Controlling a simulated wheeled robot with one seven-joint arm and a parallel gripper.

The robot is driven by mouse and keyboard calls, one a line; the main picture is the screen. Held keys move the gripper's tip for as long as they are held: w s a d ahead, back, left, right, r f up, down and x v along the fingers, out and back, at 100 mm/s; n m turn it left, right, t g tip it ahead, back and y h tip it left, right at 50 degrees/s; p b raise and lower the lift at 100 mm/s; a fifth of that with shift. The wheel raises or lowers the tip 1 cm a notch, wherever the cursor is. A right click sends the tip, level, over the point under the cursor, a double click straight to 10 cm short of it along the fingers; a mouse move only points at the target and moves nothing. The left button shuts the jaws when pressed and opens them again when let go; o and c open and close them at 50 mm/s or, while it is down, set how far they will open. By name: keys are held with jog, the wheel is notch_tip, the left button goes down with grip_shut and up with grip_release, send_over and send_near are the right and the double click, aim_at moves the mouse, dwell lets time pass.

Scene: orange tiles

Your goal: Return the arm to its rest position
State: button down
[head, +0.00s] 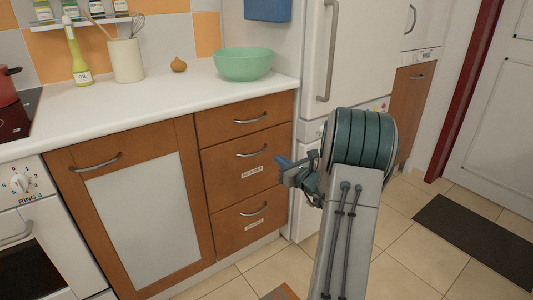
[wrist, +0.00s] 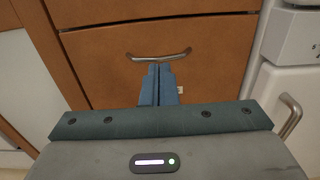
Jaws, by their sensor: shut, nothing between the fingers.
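My gripper (head: 281,163) shows in the head view in front of the drawer stack, at the end of my grey and teal arm. In the wrist view its blue fingers (wrist: 158,84) are together with nothing between them. They point toward a wooden drawer front (wrist: 110,62) and overlap the area just below its metal handle (wrist: 158,56). I cannot tell the exact gap between the fingertips and the drawer. The drawers in the head view all look shut.
A white counter (head: 150,105) holds a green bowl (head: 243,64), an onion-like item (head: 178,65), a utensil pot (head: 127,61) and an oil bottle (head: 77,55). A white fridge (head: 354,60) stands behind my arm. A dark mat (head: 475,240) lies on the tiled floor at right.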

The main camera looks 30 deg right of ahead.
jog(key=s+a+r+n+g+y+p, duration=0.2)
jog(key=s+a+r+n+g+p, duration=0.3)
jog(key=a, duration=0.4)
jog(key=s+a+r+n+g+y+p, duration=0.25)
jog(key=a+r+n+p, duration=0.35)
jog(key=a, duration=0.4)
jog(key=s+a+r+n+g+y+p, duration=0.35)
jog(key=a+r+n, duration=0.3)
jog(key=a, duration=0.25)
jog(key=s+a+r+n+g+h+p, duration=0.4)
jog(key=s+r+n+p, duration=0.2)
jog(key=s+n+p, duration=0.45)
jog(key=s+d+r+n+h+p, duration=0.4)
jog(key=s+r+n+h+p, duration=0.1)
jog(key=s+r, duration=0.3)
jog(key=shift+s+r+n+h, duration=0.15)
jog(key=shift+s+n+h, duration=0.2)
jog(key=shift+n+h, duration=0.3)
